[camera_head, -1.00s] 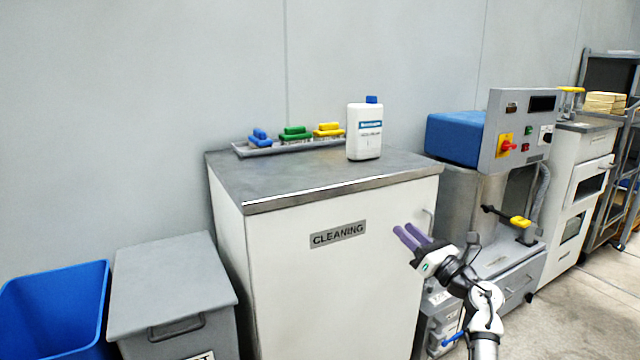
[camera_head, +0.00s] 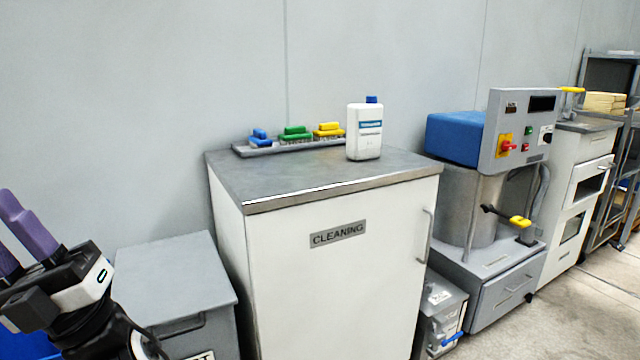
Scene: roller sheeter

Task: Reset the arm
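My gripper (camera_head: 22,245) is at the lower left of the head view, close to the camera. Its two purple fingers point up and to the left, with a gap between them, and I see nothing held there. The left finger is partly cut off by the picture's edge. The gripper stands in front of the blue bin (camera_head: 22,342), hiding most of it, and to the left of the grey lidded bin (camera_head: 172,275).
The white cleaning cabinet (camera_head: 330,285) stands in the middle, with a white bottle (camera_head: 365,140) and a tray of coloured brushes (camera_head: 262,150) on top. The machine with a blue cover (camera_head: 455,138) stands to its right. Floor shows free at lower right (camera_head: 590,310).

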